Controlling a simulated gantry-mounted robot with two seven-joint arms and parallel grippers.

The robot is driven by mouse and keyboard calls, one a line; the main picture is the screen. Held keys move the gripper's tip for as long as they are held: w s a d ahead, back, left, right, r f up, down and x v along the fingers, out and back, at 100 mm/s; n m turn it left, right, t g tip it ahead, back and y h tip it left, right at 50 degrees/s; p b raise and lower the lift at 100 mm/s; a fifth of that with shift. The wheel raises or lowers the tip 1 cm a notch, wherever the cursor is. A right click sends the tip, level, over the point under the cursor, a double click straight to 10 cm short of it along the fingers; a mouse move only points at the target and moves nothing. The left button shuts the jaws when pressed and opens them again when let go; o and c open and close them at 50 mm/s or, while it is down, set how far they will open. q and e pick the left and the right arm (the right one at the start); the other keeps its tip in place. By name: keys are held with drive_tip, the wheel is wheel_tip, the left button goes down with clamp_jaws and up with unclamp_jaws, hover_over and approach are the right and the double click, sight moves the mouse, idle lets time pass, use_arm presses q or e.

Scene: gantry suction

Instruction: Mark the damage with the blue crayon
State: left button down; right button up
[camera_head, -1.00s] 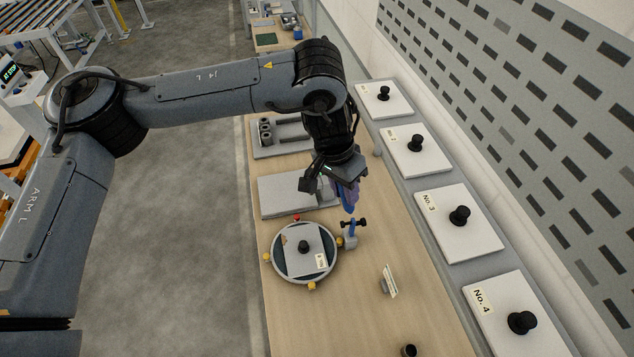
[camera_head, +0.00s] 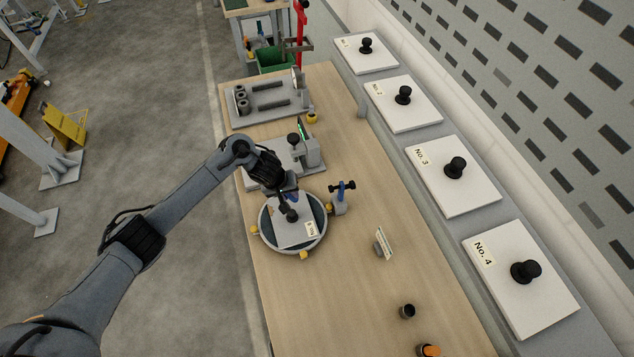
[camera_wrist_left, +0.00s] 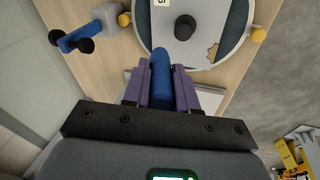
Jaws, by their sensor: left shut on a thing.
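My left gripper (camera_head: 285,192) is over the round fixture (camera_head: 263,238) on the bench. In the left wrist view its purple fingers (camera_wrist_left: 160,92) are shut on the blue crayon (camera_wrist_left: 160,68), whose rounded tip points toward the fixture. A pale square plate (camera_head: 291,236) with a black knob (camera_wrist_left: 185,27) lies in the fixture. A brown, jagged damage patch (camera_wrist_left: 212,52) shows near the plate's edge, to the right of the crayon tip in the wrist view. I cannot tell whether the tip touches the plate. My right gripper is not in view.
A small stand with a blue bar and black ends (camera_head: 342,188) is beside the fixture. A small upright card (camera_head: 383,244) and a dark cup (camera_head: 407,311) stand on clear bench. Numbered plates with black knobs, such as No. 3 (camera_head: 477,190), line the right shelf.

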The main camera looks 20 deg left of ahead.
use_arm(q)
drive_tip(key=s+a+f+n+b, duration=0.2)
drive_tip(key=s+a+f+b, duration=0.1)
drive_tip(key=a+f+b, duration=0.4)
wheel_tip(320, 180, down, 3)
drive_tip(key=shift+s+a+r+y, duration=0.1)
drive_tip(key=shift+s+a+y, duration=0.2)
drive_tip(key=shift+a, duration=0.05)
idle(0.4)
drive_tip(key=shift+f, duration=0.2)
idle(0.8)
drive_tip(key=shift+f+b, duration=0.3)
drive_tip(key=shift+w+a, duration=0.7)
drive_tip(key=shift+w, duration=0.1)
idle(0.4)
drive_tip(key=shift+w+a+b, duration=0.3)
drive_tip(key=shift+w+a, duration=0.4)
drive_tip(key=shift+w, duration=0.05)
drive_tip(key=shift+w+a+f, duration=0.1)
drive_tip(key=shift+w+a, duration=0.1)
drive_tip(key=shift+a, duration=0.05)
idle(0.5)
